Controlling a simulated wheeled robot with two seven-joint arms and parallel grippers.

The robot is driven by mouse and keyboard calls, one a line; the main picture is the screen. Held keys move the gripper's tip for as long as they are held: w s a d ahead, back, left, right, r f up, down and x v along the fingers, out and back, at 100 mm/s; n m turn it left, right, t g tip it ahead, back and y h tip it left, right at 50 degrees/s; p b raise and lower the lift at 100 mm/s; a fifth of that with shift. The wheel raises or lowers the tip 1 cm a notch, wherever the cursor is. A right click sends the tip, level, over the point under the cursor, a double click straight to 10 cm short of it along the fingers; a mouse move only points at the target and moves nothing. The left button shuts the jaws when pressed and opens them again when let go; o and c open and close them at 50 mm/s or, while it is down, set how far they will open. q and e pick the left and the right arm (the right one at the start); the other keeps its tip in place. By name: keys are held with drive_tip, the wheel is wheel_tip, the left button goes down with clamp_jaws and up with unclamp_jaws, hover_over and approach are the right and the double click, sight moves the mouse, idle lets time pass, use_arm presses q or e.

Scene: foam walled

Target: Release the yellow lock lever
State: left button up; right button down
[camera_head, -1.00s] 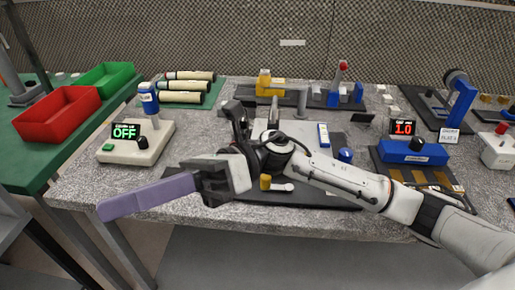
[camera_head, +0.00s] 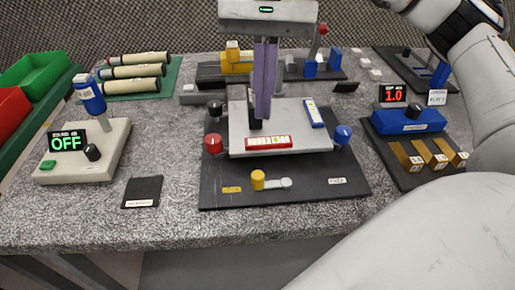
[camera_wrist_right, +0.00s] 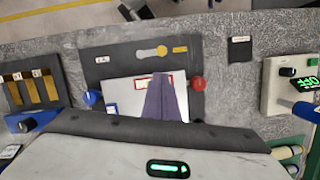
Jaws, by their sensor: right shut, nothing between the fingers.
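The yellow lock lever (camera_head: 258,180) is a yellow knob with a grey arm pointing right, near the front of a dark base board (camera_head: 300,195). A yellow label lies left of it and a white label to its right. It also shows in the right wrist view (camera_wrist_right: 162,50). A light grey plate (camera_head: 300,142) sits on the board behind the lever. My right gripper (camera_head: 262,117) points down over this plate, its purple fingers shut and empty, behind and apart from the lever. They also show in the wrist view (camera_wrist_right: 164,80). My left gripper is not in view.
A red knob (camera_head: 213,143) and a blue knob (camera_head: 343,134) flank the plate. A red-framed strip (camera_head: 268,142) lies on its front edge. A control box (camera_head: 85,150) reading OFF stands left, a blue block (camera_head: 408,122) right. The bench front is clear.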

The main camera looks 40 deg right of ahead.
sight(260, 153)
drive_tip(key=x, duration=1)
drive_tip(key=shift+a, duration=0.1)
